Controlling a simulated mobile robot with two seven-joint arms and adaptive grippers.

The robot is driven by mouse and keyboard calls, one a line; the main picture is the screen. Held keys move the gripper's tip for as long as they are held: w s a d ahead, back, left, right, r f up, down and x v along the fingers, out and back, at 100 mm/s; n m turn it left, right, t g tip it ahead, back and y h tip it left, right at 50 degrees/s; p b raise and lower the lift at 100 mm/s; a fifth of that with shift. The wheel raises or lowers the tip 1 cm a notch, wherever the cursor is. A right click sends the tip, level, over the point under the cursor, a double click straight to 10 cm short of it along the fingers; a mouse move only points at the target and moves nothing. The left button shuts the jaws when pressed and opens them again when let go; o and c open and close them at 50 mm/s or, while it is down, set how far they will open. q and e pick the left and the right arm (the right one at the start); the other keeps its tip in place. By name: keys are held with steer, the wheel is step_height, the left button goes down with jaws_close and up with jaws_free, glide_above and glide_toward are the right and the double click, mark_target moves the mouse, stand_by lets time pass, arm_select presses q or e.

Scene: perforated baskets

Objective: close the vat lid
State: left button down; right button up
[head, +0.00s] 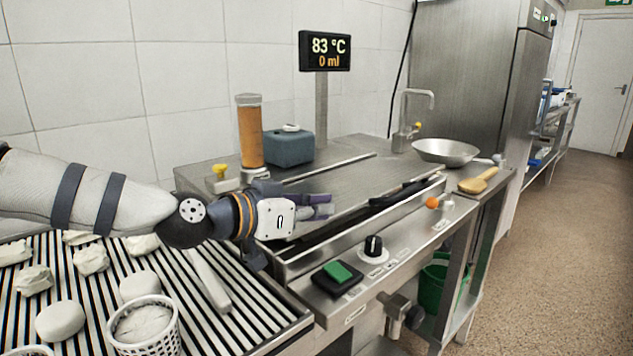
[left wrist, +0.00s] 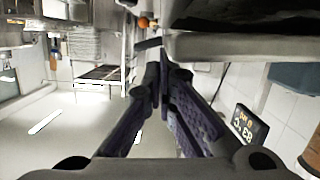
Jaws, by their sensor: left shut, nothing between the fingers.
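The vat lid (head: 345,184) is a flat steel panel on the counter in the head view. It is partly open, with a dark gap between its front edge and the vat's front rim (head: 345,240). A black handle (head: 400,192) shows at its front right. My left gripper (head: 328,205) is over the left front part of the vat, close to the lid's front edge. I cannot tell whether it touches the lid. Its fingers are shut and empty; they also show in the left wrist view (left wrist: 160,85). My right gripper is in neither view.
A black knob (head: 373,246) and a green switch (head: 338,272) are on the front panel. A display (head: 324,51) reads 83 °C. A perforated basket (head: 150,342) stands on the slatted rack at lower left.

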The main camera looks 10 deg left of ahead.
mark_target(321, 244)
arm_select(q)
steer(key=shift+s+d+f+m+y, duration=0.15)
steer(key=shift+f+m, duration=0.15)
steer(key=shift+f, duration=0.45)
steer(key=shift+d+f+m+y, duration=0.15)
steer(key=shift+f+m, duration=0.15)
steer(key=shift+f, duration=0.45)
steer(key=shift+a, duration=0.1)
